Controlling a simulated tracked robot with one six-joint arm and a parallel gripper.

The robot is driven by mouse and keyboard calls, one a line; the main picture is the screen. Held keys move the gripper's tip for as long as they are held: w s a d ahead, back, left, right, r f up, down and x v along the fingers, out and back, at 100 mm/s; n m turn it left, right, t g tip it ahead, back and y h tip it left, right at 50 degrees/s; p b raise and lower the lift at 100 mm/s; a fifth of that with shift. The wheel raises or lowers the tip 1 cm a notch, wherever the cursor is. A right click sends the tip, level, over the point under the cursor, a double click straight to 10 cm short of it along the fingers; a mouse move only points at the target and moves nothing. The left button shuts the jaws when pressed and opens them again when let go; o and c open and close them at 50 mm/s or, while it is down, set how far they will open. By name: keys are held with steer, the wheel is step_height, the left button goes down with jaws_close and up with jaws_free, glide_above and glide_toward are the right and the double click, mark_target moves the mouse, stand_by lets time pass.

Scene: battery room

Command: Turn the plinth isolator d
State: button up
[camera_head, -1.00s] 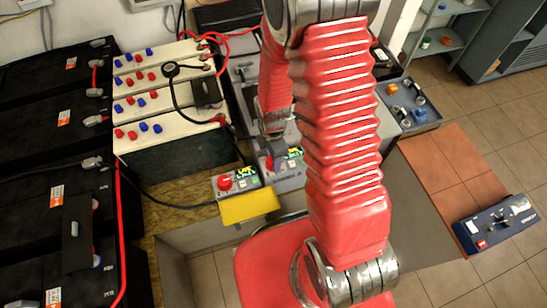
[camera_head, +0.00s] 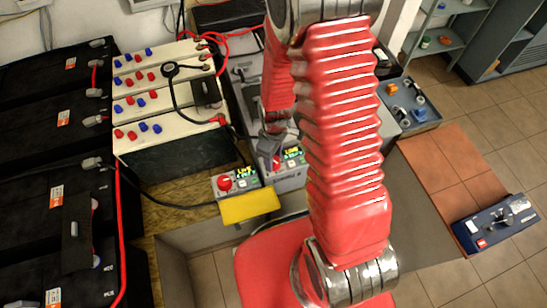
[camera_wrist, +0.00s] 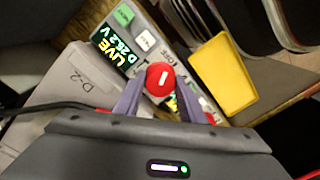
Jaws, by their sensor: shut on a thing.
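The plinth isolator d is a grey box with a red round knob (camera_wrist: 160,79) bearing a short, near-upright white mark. Its lit display (camera_wrist: 116,47) reads "LIVE D 26.2 V", with a green and a white button beside it. My gripper (camera_wrist: 160,92) has its two grey-purple fingers on either side of the knob, shut on it. In the head view my gripper (camera_head: 271,148) reaches down onto the right one of two boxes, whose display (camera_head: 292,153) is lit; its knob is mostly hidden by the fingers.
A neighbouring isolator box with its own red knob (camera_head: 225,183) stands close on the left. A yellow block (camera_head: 250,206) sits in front of it. Black cables and several batteries (camera_head: 165,150) lie to the left. A blue tray (camera_head: 415,112) stands right of my arm.

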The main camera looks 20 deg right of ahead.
steer(key=m, duration=0.6)
stand_by(0.6)
steer(key=o, duration=1)
steer(key=shift+o, duration=0.2)
steer(key=shift+r, duration=0.1)
step_height(320, 180, up, 14)
steer(key=shift+d+f, duration=0.2)
stand_by(0.5)
